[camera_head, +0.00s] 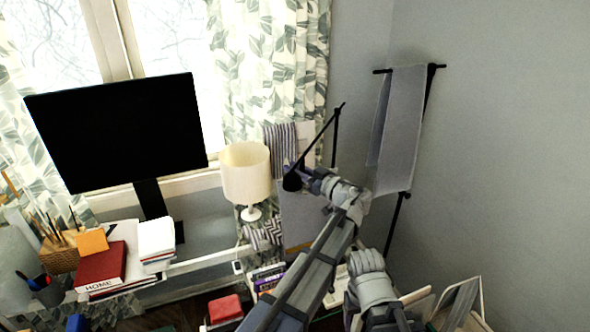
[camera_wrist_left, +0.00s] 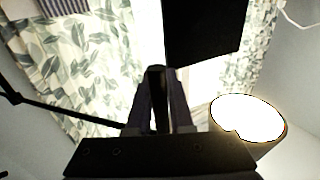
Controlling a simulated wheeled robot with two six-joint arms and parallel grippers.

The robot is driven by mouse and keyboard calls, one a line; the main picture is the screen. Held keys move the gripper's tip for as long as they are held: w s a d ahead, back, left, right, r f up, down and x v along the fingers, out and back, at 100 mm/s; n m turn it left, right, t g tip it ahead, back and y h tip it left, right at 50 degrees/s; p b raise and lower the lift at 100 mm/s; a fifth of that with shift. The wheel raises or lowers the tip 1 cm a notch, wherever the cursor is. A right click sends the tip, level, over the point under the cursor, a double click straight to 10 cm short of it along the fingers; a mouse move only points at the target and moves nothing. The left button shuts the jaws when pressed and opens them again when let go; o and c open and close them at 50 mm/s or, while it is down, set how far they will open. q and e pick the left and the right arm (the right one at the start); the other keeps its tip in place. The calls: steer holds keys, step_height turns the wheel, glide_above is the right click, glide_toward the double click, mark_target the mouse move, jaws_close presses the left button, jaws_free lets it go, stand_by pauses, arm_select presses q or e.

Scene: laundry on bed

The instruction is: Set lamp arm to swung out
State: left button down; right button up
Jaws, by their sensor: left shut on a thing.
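A black lamp arm (camera_head: 322,137) runs from a joint at the upper right down to a dark lamp head (camera_head: 292,182) in the head view. My left gripper (camera_head: 303,179) is at the head end of it, shut on it. In the left wrist view the two dark fingers (camera_wrist_left: 158,110) close around a dark piece between them. The thin black lamp arm (camera_wrist_left: 70,114) reaches in there from the left. The exact contact is partly hidden by the gripper.
A cream table lamp (camera_head: 246,174) stands just left of my left gripper. A black monitor (camera_head: 120,130) is at the left, in front of the window. A rack with a grey cloth (camera_head: 400,130) is at the right. Books (camera_head: 101,264) and pens lie on the desk.

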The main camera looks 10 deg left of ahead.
arm_select(q)
steer(key=shift+s+a+f, duration=0.1)
steer(key=shift+s+a, duration=0.05)
steer(key=shift+s, duration=0.05)
steer(key=c, duration=0.9)
jaws_free()
steer(key=shift+s, duration=0.1)
steer(key=shift+o, duration=0.5)
